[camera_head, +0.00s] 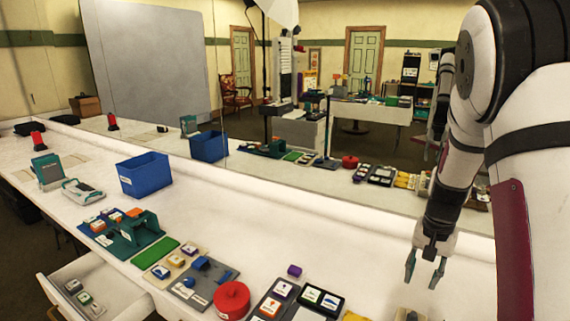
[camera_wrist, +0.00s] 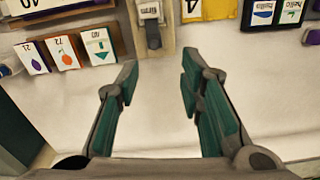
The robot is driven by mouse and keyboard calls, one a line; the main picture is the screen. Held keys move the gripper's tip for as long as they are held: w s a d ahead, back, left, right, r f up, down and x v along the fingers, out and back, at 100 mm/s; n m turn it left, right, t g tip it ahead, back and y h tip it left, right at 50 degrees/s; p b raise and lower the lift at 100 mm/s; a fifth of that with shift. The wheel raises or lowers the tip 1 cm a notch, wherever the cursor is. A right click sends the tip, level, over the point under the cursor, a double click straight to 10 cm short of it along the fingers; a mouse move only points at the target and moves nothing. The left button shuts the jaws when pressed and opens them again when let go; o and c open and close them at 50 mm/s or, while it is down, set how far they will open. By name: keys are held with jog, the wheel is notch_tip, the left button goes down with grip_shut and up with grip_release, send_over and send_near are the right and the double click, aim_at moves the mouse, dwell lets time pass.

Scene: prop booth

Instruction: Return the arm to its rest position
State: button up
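My arm comes down from the upper right in the head view. My gripper (camera_head: 425,272) hangs above the right part of the white table (camera_head: 370,260). It is apart from the things on the table. In the wrist view, the two green-padded fingers of my gripper (camera_wrist: 160,95) are spread wide with nothing between them. Bare white table surface shows between and below the fingers.
A blue bin (camera_head: 145,175), a green mat (camera_head: 156,252), a red round container (camera_head: 232,300) and a purple block (camera_head: 294,270) stand on the table. A drawer (camera_head: 100,285) is open at the front left. A mirror-like panel runs behind the table.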

jog(key=s+a+r+n+t, duration=0.1)
jog(key=s+a+r+n, duration=0.1)
jog(key=s+a+r, duration=0.4)
jog(key=s+a+r+n+t, duration=0.1)
jog(key=a+r+n, duration=0.1)
jog(key=a+r, duration=0.5)
jog(key=s+a+r+n+t, duration=0.1)
jog(key=s+a+r+n, duration=0.1)
jog(key=s, duration=0.5)
jog(key=s+a+r+n+t, duration=0.2)
jog(key=s+r, duration=0.3)
jog(key=s, duration=0.3)
jog(key=shift+a+r, duration=0.15)
jog(key=shift+r, duration=0.15)
